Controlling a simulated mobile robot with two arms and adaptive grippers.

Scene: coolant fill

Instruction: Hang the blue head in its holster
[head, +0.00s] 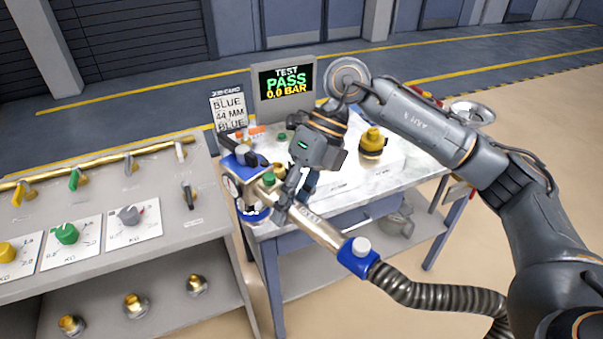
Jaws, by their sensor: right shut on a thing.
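The blue head (322,232) is a silver tube with a blue collar (357,257) at its lower right end, where a ribbed grey hose joins it. It lies tilted, running from upper left to lower right, over the front left corner of the table. My right gripper (291,190) comes down from above and is shut on it near its middle. A blue block with a black lever (243,158) shows at the tube's upper left end; I cannot tell where the head ends there. I cannot make out the holster. My left gripper is out of view.
A white-topped table (398,178) carries a yellow-capped fitting (373,141), a "TEST PASS 0.0 BAR" screen (286,82) and a "BLUE 44 MM" card (229,110). A grey console (120,225) with coloured knobs stands left. The ribbed hose (430,294) hangs at front right.

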